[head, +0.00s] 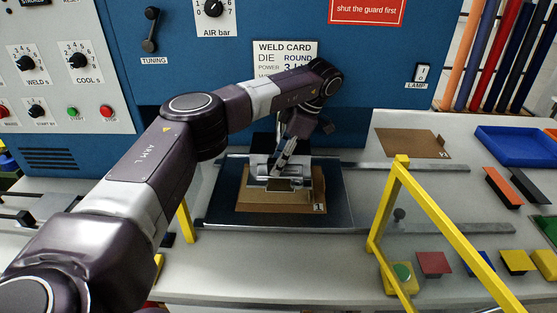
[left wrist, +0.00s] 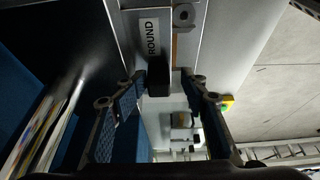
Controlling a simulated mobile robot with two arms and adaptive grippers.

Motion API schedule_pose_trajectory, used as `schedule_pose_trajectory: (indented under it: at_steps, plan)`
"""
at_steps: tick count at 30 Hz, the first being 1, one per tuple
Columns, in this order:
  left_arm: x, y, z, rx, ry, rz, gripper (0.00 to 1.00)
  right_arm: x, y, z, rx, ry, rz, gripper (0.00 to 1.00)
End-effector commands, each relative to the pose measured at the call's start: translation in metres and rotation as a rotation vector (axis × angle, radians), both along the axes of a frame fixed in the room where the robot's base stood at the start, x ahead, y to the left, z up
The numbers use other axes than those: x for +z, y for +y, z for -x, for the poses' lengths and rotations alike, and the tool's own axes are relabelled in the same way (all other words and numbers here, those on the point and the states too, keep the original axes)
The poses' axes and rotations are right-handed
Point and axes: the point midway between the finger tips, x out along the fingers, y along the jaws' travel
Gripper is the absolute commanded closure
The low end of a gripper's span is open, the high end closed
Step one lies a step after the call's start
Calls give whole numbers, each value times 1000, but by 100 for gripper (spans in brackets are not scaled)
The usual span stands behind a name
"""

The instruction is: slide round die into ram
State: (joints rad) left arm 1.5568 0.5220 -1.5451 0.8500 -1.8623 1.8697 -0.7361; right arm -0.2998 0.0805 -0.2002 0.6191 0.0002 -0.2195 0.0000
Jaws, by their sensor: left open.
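In the left wrist view a grey metal part carries a label reading ROUND (left wrist: 151,37), which I take as the round die. A black knob (left wrist: 158,76) stands out from it, between the finger ends of my left gripper (left wrist: 162,88). The fingers are spread, with gaps showing to the knob. In the head view my left gripper (head: 287,158) points down at the press, over a grey metal block (head: 268,184). My arm hides much of the ram there, and I cannot tell how the die sits in it. My right gripper is not in view.
Below the block, a brown sheet marked 1 (head: 258,205) lies on a dark plate (head: 335,216) between rails. A yellow guard frame (head: 420,200) stands at right. Behind it are another brown sheet (head: 405,141) and a blue tray (head: 515,145). A weld card (head: 284,50) hangs on the blue panel.

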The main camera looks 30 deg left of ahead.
Motion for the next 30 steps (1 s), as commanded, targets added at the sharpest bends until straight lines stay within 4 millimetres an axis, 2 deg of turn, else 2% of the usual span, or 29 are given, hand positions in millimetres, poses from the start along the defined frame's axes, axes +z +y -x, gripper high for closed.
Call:
schedule_pose_trajectory:
  at_steps: [5,17,24,30]
  plan:
    - [15,-5,-4,0,-5,-1,58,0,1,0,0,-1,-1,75]
    - [92,-34,-19,0,-6,-1,58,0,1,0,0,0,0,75]
    - [110,-40,-22,1,-2,-1,58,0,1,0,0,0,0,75]
    - [112,-41,-22,-1,-2,-1,58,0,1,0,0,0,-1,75]
